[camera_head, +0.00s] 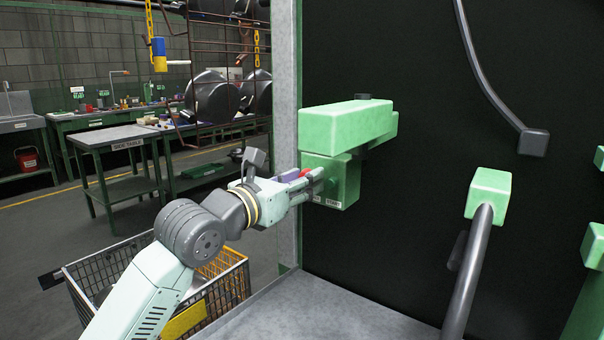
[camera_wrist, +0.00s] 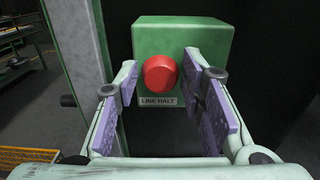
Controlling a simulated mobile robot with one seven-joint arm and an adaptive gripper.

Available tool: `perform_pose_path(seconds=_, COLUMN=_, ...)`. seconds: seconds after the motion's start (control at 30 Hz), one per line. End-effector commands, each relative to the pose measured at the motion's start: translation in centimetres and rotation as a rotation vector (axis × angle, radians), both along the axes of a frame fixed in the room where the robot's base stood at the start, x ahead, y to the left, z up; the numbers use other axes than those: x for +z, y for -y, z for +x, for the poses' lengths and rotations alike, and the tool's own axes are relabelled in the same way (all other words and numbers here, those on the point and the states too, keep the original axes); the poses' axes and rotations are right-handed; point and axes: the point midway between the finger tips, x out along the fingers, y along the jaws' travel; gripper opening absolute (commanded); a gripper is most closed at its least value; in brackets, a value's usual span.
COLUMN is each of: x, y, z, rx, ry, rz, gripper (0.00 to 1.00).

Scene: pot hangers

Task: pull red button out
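The red button (camera_wrist: 159,73) sits on the face of a green box (camera_wrist: 205,40) with a label reading "LINE HALT" (camera_wrist: 159,101) below it. In the head view the green box (camera_head: 346,182) hangs under a larger green block, and a bit of the red button (camera_head: 305,172) shows by the fingers. My gripper (camera_wrist: 162,95) is open, with purple pads on both sides of the button. The wrist view shows gaps between the pads and the button. In the head view my gripper (camera_head: 318,180) reaches to the box from the left. Its fingertip depth along the button is hard to tell.
A light green block (camera_head: 345,124) juts out just above the box. A grey post (camera_head: 285,90) stands to its left. A wire cart (camera_head: 225,285) is below my arm. Green-ended dark pipes (camera_head: 468,270) are at right. A side table (camera_head: 110,135) stands behind.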

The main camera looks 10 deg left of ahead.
Motion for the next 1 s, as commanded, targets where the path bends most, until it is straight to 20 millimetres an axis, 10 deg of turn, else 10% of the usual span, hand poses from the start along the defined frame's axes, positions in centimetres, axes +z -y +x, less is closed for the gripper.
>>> perform_pose_path(seconds=0.33, x=-0.06, y=0.14, z=0.35, rx=0.000, ry=0.000, rz=0.001, gripper=0.36)
perform_pose_path(seconds=1.0, x=-0.02, y=0.13, z=0.32, rx=0.000, ry=0.000, rz=0.001, gripper=0.00)
